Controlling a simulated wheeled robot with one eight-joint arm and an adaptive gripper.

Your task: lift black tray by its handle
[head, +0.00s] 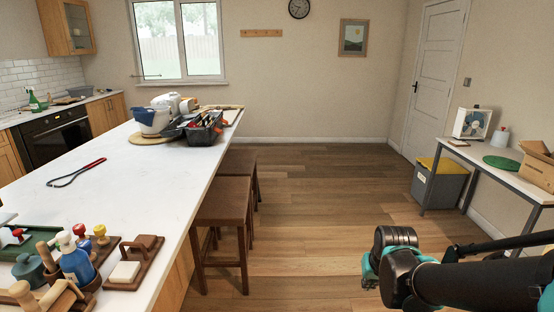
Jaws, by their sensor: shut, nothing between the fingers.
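A black tray (203,136) stands near the far end of the long white counter, close to its right edge. It is filled with tools and small items, some of them red and orange. Its handle is too small and too cluttered to make out. My arm reaches in from the lower right, above the wooden floor and well apart from the tray. The fingers of my gripper do not show in this view.
The white counter (150,185) has a red-handled tool (77,173) and, at the near end, stamps and wooden tools. Two brown stools (222,200) stand along its right side. A side table (492,160) and grey bin (440,185) are at the right. Open floor lies between.

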